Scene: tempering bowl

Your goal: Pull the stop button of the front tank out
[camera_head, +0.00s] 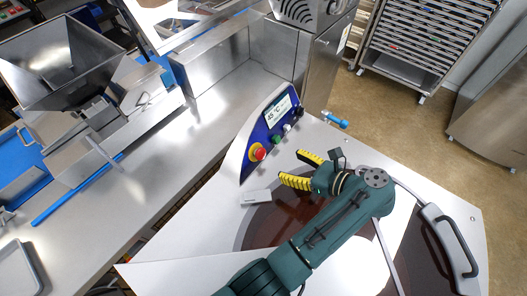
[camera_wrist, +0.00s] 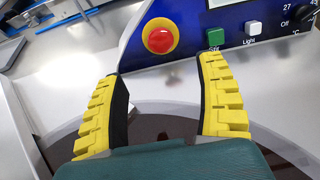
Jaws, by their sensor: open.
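The stop button (camera_head: 258,152) is a red mushroom button on a yellow ring, on the blue control panel of the front tank. My gripper (camera_head: 297,168) has yellow ribbed fingers and is open and empty. It is apart from the button, to its right in the head view, above the tank (camera_head: 222,238) with dark brown contents. In the wrist view my gripper (camera_wrist: 160,68) has its fingers spread wider than the button.
Beside the button on the panel are a green button (camera_wrist: 215,38), a white Light button (camera_wrist: 252,28) and a black knob (camera_wrist: 303,13). The display (camera_head: 279,111) reads 45 °C. A steel counter (camera_head: 150,185) with a hopper (camera_head: 62,65) stands at left.

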